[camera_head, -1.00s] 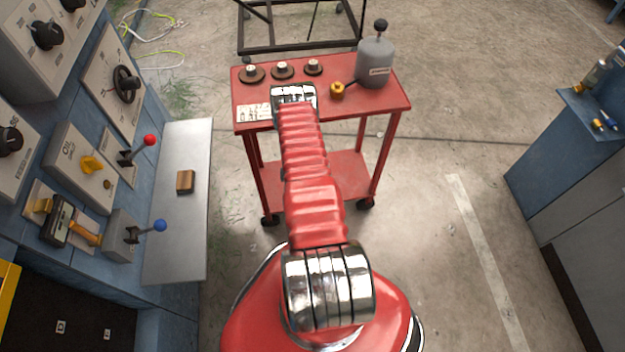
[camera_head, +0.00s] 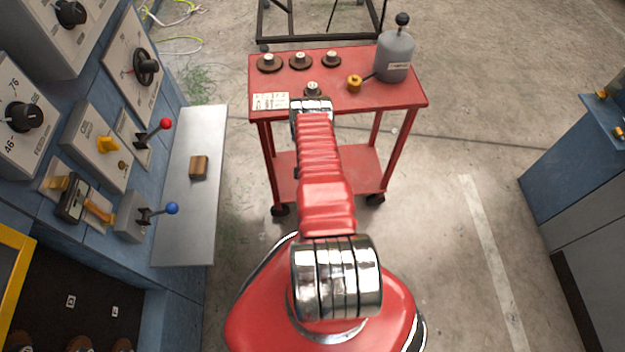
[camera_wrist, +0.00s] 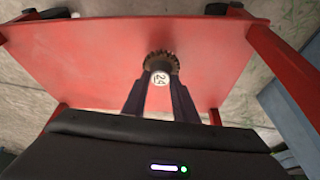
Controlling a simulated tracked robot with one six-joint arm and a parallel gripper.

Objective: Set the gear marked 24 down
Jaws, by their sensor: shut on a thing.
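In the wrist view my gripper (camera_wrist: 161,84) is shut on the gear marked 24 (camera_wrist: 160,63), a dark toothed disc with a white numbered hub. The gear is held between both fingertips, with the cart's lower shelf (camera_wrist: 90,58) behind it. In the head view my wrist covers the jaws and the held gear. The wrist is over the front edge of the red cart's top (camera_head: 385,98). I cannot tell the held gear's height from these views.
Another small dark labelled piece (camera_head: 312,89) shows just beyond my wrist. A grey canister (camera_head: 395,58) and brass knob (camera_head: 354,85) are right. A labelled card (camera_head: 271,101) lies front left.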

